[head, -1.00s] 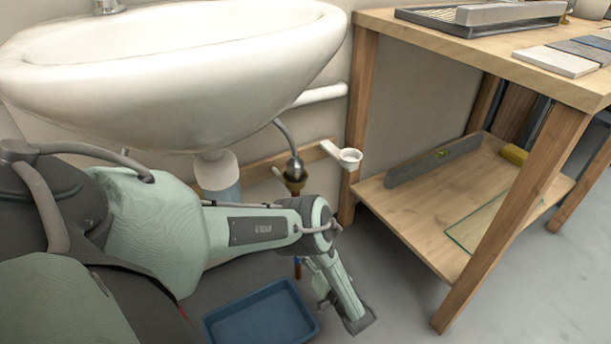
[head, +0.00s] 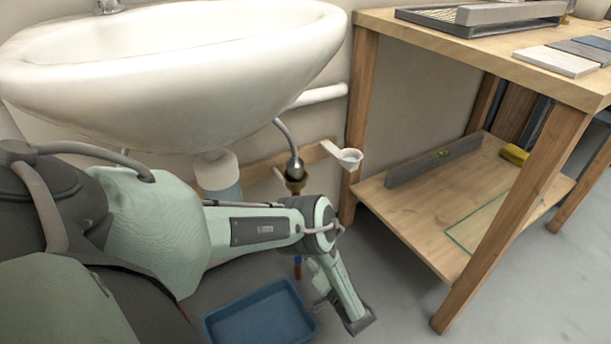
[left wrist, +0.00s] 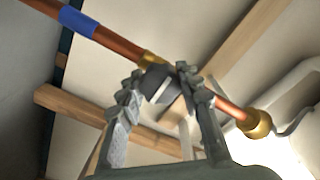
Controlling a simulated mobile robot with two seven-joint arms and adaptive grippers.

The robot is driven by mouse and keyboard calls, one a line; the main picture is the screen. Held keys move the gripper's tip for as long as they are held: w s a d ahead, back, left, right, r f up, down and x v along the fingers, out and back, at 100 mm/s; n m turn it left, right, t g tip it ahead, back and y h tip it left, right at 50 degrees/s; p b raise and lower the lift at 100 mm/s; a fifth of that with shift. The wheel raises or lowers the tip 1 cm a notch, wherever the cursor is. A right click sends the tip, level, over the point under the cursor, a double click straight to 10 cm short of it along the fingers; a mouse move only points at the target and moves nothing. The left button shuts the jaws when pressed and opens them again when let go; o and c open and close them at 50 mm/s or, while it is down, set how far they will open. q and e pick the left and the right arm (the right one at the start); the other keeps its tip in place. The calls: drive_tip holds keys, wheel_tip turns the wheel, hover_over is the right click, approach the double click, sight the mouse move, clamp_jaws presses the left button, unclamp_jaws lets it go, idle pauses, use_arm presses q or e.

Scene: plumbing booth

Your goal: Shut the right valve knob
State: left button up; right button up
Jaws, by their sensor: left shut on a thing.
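In the left wrist view a copper pipe (left wrist: 105,38) with a blue band runs across to a brass fitting (left wrist: 257,123). A dark grey valve knob (left wrist: 158,85) sits on the pipe beside a brass collar. My left gripper (left wrist: 161,78) has its two ridged fingers on either side of the knob and is shut on it. In the head view my left arm crosses under the sink (head: 170,75) and hides the knob. The exact turn of the knob cannot be told. My right gripper is in neither view.
A blue tray (head: 262,312) lies on the floor below my left arm. The bench's lower shelf (head: 415,215) holds a grey level (head: 434,162). Open floor lies at the lower right.

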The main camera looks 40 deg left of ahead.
use_arm(q)
drive_tip(key=o, duration=1.2)
drive_tip(key=shift+d, duration=0.1)
drive_tip(key=v, duration=1.2)
